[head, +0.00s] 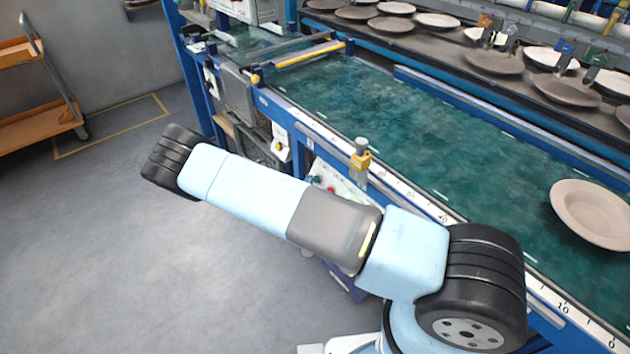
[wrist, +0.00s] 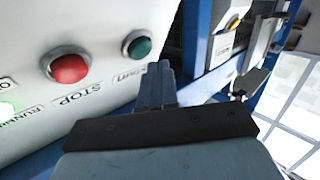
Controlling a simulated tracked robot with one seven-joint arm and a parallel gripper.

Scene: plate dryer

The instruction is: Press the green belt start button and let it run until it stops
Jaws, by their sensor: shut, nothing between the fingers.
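The green button (wrist: 138,46) sits on a white control box (wrist: 105,18) in the wrist view. The red button (wrist: 69,68), labelled STOP, is to its left. A green lamp (wrist: 6,111) at the left edge glows beside a partly cut-off "RUNN" label. My gripper (wrist: 159,70) is shut and empty, its tips just right of and below the green button. I cannot tell whether they touch the box. In the head view the box (head: 347,190) is partly hidden behind my arm. The green belt (head: 400,115) carries a beige plate (head: 592,214) at the right.
A blue frame rail with a ruler strip (head: 400,186) runs along the belt's near edge. A yellow and grey fitting (head: 360,160) stands on that edge. Several plates hang or lie on the dryer rack behind. An orange cart (head: 35,90) stands far left; the floor between is clear.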

